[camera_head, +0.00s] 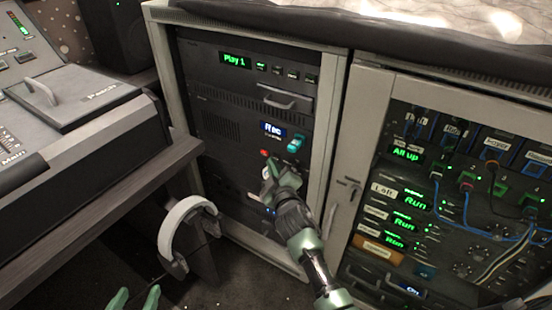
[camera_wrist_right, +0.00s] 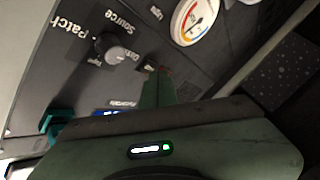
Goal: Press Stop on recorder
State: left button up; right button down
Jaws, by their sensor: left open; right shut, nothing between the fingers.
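The recorder (camera_head: 225,128) is a dark panel in the rack with a lit blue display reading "Rec" (camera_head: 272,130). A teal switch or button (camera_head: 295,145) sits right of the display, and a small red light or button (camera_head: 264,153) sits below it. I cannot read a Stop label. My right gripper (camera_head: 268,172) is shut and empty, its fingertips close to the panel just below the red spot. In the wrist view the fingertips (camera_wrist_right: 158,76) are beside a small dark part with a red tint; contact is unclear. My left gripper (camera_head: 136,300) is open, low at the bottom edge.
A "Play 1" unit (camera_head: 235,60) with a handle is above the recorder. The wrist view shows a knob (camera_wrist_right: 115,50) and a round gauge (camera_wrist_right: 193,18). A patch cabinet (camera_head: 345,190) with cables stands right. White headphones (camera_head: 185,215) hang by the desk (camera_head: 100,200).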

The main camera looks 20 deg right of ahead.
pick_arm(q)
jog(key=shift+s+f, duration=0.1)
jog(key=shift+s, duration=0.05)
pick_arm(e)
jog(key=shift+w+d, duration=0.2)
jog(key=shift+d, duration=0.05)
jog(key=shift+s+a, duration=0.1)
dwell(0.4)
jog(key=shift+s+a, duration=0.25)
jog(key=shift+a, duration=0.1)
pick_arm(q)
jog(key=shift+s+a+f+g, duration=0.1)
jog(key=shift+s+f+g, duration=0.1)
jog(key=shift+f+g, duration=0.1)
pick_arm(e)
jog(key=shift+s+a, duration=0.15)
